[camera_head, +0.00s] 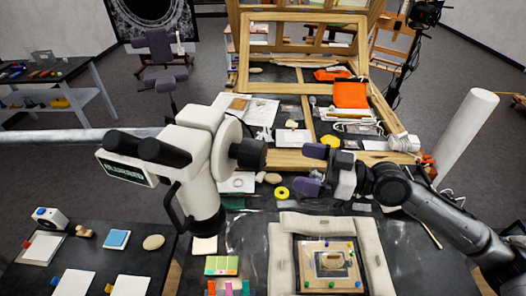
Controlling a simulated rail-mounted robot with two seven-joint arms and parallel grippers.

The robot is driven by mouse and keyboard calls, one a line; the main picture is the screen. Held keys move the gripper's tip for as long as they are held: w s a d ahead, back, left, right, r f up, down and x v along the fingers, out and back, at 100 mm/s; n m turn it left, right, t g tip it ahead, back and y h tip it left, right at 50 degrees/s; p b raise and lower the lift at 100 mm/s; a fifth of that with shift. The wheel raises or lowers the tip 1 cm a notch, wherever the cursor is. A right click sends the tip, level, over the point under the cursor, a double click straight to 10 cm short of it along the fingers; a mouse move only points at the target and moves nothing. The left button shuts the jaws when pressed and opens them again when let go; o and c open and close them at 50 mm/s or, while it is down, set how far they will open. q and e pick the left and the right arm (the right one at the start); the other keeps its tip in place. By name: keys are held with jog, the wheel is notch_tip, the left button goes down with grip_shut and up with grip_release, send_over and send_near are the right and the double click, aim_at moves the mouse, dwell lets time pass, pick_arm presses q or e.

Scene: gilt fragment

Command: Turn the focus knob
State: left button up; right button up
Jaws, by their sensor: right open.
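A white microscope (203,165) with black eyepieces stands left of the middle. Its black focus knob (250,154) sticks out to the right from a white round housing. My right gripper (313,168) comes in from the right with its purple-padded fingers pointing left at the knob. The fingers are open and empty, one above the other in the picture, with a gap between them and the knob. My left gripper is not in view.
Below the gripper, a small framed fragment (311,266) lies between pale padded cushions (282,262). A yellow ring (282,193) and stones lie near the microscope. A wooden frame (292,160) stands behind. A white roll (465,137) is at the right.

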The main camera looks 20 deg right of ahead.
aim_at(264, 157)
jog(key=p+x, duration=0.5)
jog(key=x, duration=0.5)
jog(key=shift+a+r, duration=0.15)
jog(key=shift+f+x, duration=0.2)
jog(key=shift+x, duration=0.85)
jog(key=shift+c, duration=0.4)
jog(key=shift+c, duration=0.7)
jog(key=c, duration=0.7)
jog(key=shift+p, duration=0.3)
